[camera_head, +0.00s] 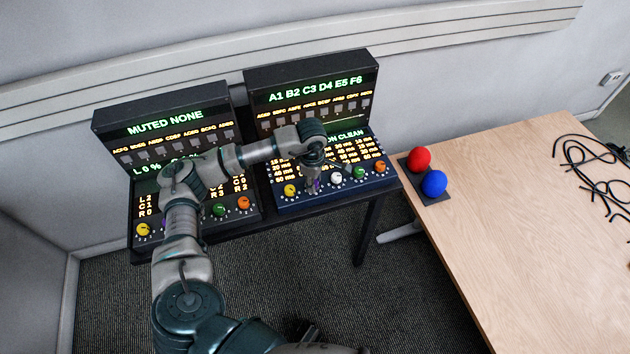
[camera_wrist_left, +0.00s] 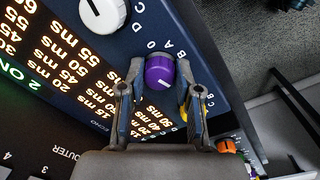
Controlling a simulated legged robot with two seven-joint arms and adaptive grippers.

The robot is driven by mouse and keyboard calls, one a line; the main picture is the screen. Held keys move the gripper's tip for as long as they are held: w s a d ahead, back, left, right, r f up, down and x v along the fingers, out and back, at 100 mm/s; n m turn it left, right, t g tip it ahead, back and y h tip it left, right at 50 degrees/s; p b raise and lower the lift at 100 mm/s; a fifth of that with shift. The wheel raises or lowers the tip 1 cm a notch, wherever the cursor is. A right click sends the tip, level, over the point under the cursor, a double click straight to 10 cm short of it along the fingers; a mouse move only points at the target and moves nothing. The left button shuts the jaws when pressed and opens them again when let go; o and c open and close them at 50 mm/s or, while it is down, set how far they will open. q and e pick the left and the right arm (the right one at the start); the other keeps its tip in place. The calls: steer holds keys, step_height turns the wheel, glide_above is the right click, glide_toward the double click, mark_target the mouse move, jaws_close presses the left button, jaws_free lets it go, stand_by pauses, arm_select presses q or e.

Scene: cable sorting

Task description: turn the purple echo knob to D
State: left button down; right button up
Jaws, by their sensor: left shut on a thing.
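The purple echo knob (camera_wrist_left: 158,71) shows in the left wrist view between the two fingers of my left gripper (camera_wrist_left: 158,88). The fingers stand on either side of the knob and are shut on it. Printed letters, D, C, B and A among them, curve around the knob's far side. A pale mark shows on the knob's near part, but I cannot tell exactly which letter it points to. In the head view, my left gripper (camera_head: 313,180) reaches down onto the right-hand console (camera_head: 335,202) and mostly hides the purple knob. My right gripper is out of view.
On the same panel sit a yellow knob (camera_head: 290,190), a white knob (camera_head: 336,178), a green knob (camera_head: 359,173) and an orange knob (camera_head: 379,167). A second console (camera_head: 160,104) stands left. A wooden table (camera_head: 500,230) at right holds a red ball (camera_head: 419,158), a blue ball (camera_head: 434,183) and black cables (camera_head: 592,170).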

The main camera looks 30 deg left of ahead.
arm_select(q)
steer(key=shift+a+r, duration=0.1)
steer(key=shift+a, duration=0.15)
steer(key=c, duration=0.9)
jaws_free()
steer(key=shift+o, duration=0.5)
steer(key=shift+a, duration=0.2)
steer(key=shift+r, duration=0.25)
step_height(320, 180, up, 11)
steer(key=shift+s, duration=0.3)
steer(key=shift+r, duration=0.1)
